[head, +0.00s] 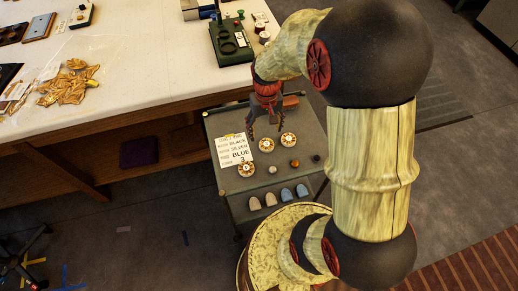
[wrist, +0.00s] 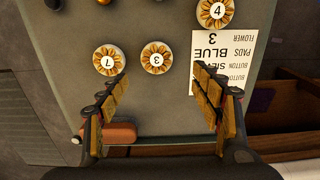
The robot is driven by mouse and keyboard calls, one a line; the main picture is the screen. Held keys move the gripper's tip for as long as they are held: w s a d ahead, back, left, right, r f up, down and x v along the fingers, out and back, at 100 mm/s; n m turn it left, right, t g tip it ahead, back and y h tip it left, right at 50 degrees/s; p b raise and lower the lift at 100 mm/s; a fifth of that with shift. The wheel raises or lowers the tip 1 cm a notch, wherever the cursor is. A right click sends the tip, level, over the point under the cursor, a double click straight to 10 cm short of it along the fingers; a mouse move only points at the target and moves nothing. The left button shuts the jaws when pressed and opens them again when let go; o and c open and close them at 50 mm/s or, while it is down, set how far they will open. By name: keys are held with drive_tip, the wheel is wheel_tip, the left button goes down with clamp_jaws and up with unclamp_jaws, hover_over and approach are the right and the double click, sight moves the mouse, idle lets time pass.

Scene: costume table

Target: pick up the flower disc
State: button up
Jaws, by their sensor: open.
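Three flower discs with golden petals and numbered white centres lie on the small grey table. In the wrist view disc 7 (wrist: 108,60) is at left, disc 3 (wrist: 156,58) is in the middle and disc 4 (wrist: 215,12) is at the top. In the head view they appear as disc 7 (head: 288,140), disc 3 (head: 266,145) and disc 4 (head: 246,169). My gripper (wrist: 160,75) is open and empty, pointing down. In the wrist view disc 3 shows just beyond the gap between the fingertips. The gripper also shows in the head view (head: 264,131).
A printed card (head: 229,150) lies by the discs, with "BLUE" and "FLOWER 3" legible. Small round buttons (head: 295,163) and several blue and beige pads (head: 286,194) lie nearer the front. A reddish-brown rounded object (wrist: 120,133) is at the far edge. A white-topped workbench (head: 150,75) stands behind.

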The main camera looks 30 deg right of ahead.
sight(267, 144)
drive_tip(key=shift+s+d+f+b, duration=0.1)
drive_tip(key=shift+f+b, duration=0.05)
drive_tip(key=shift+f, duration=0.45)
drive_tip(key=shift+s+d+f+b, duration=0.1)
drive_tip(key=shift+f+b, duration=0.05)
drive_tip(key=shift+f, duration=0.4)
wheel_tip(267, 144, down, 6)
drive_tip(key=shift+s+r+b, duration=0.15)
drive_tip(key=shift+r+b, duration=0.05)
drive_tip(key=shift+b, duration=0.95)
drive_tip(key=shift+r, duration=0.1)
drive_tip(key=c, duration=1.1)
drive_tip(key=shift+o, duration=0.2)
drive_tip(key=shift+r, duration=0.1)
drive_tip(key=shift+r+p, duration=0.45)
drive_tip(key=shift+r, duration=0.2)
drive_tip(key=s+r+p, duration=0.5)
drive_tip(key=s+r, duration=0.6)
drive_tip(key=s, duration=0.3)
drive_tip(key=shift+a+r, duration=0.25)
